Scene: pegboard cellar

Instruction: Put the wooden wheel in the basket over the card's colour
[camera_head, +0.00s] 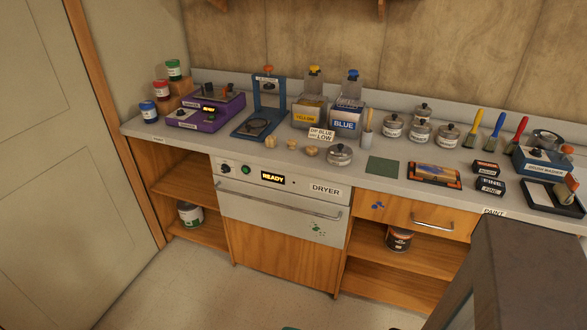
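Three small pale wooden pieces lie on the counter: a left one (270,142), a middle one (292,144) and a right one (311,151). They are too small to tell surely which is the wheel. A white card (321,134) behind them seems to read "DIP BLUE LOW". Behind it stand a tank labelled YELLOW (308,117) and a tank labelled BLUE (345,122). My gripper is not in view.
A lidded metal tin (339,155) stands right of the wooden pieces. A blue-framed stand (268,105) is left of the tanks. Several lidded jars, brushes and a green sheet (383,167) are to the right. The dryer (280,190) reads READY. My arm blocks the lower right.

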